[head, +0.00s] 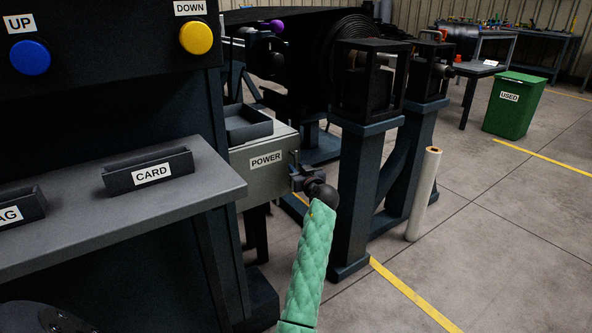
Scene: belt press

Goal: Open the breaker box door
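The breaker box is a grey box with a POWER label (265,160), beyond the right end of the grey shelf. Its labelled front looks flush with the box, so the door appears closed. My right gripper is not in view.
A grey shelf (120,222) with a CARD holder (148,172) juts out at left, below blue (30,57) and yellow (196,38) buttons. Dark machine posts (352,200) and a leaning pale roll (423,195) stand right of the box. Open floor lies farther right, before a green bin (514,108).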

